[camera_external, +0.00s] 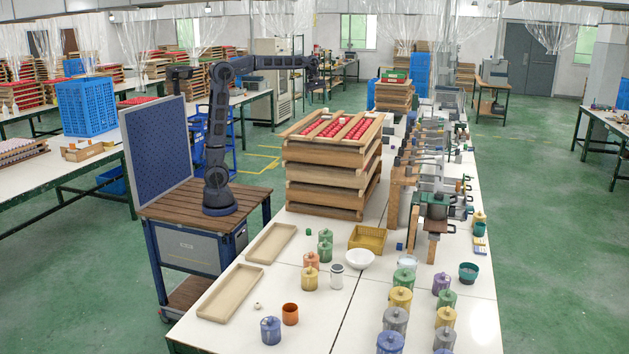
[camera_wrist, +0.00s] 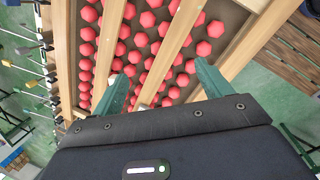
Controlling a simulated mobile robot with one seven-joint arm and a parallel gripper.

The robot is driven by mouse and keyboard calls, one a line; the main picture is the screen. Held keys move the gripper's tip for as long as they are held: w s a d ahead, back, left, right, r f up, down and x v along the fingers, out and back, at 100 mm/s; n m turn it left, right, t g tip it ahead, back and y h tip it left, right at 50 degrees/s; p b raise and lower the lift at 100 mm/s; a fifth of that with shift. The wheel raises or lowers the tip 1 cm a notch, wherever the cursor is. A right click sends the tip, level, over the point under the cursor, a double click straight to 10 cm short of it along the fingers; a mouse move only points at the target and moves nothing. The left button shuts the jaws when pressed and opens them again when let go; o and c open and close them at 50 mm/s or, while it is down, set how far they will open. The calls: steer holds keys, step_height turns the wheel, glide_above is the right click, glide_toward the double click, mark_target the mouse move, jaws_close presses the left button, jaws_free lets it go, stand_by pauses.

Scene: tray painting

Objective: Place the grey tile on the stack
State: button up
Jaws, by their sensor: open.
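I cannot make out a grey tile in either view. A tall stack of wooden trays (camera_external: 325,175) stands on the white table; its top tray holds rows of red pieces under wooden slats. My gripper (camera_external: 317,88) is high above and behind the tray stack in the external view. In the wrist view my gripper (camera_wrist: 162,85) is open with nothing between its green fingers, and the red pieces (camera_wrist: 155,45) show below it.
Colored lidded jars (camera_external: 400,298), a white bowl (camera_external: 360,259), a yellow basket (camera_external: 367,239) and two beige trays (camera_external: 230,292) share the table. Metal and wooden fixtures (camera_external: 437,205) crowd its right side. A blue perforated panel (camera_external: 158,150) stands beside my arm.

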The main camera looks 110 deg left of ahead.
steer(key=s+d+f+m, duration=0.2)
steer(key=s+d+m, duration=0.15)
steer(key=d, duration=0.55)
steer(key=s+d+f+m+t, duration=0.1)
steer(key=s+d+f+m, duration=0.1)
steer(key=d+m, duration=0.5)
steer(key=s+d+f+m, duration=0.2)
steer(key=d+m, duration=0.1)
steer(key=d, duration=0.7)
steer(key=s+d+f+m+t, duration=0.1)
steer(key=s+d+f+m, duration=1.1)
steer(key=s+d, duration=0.1)
steer(key=shift+s+d+f, duration=0.2)
steer(key=shift+d+f, duration=0.05)
steer(key=shift+d, duration=0.3)
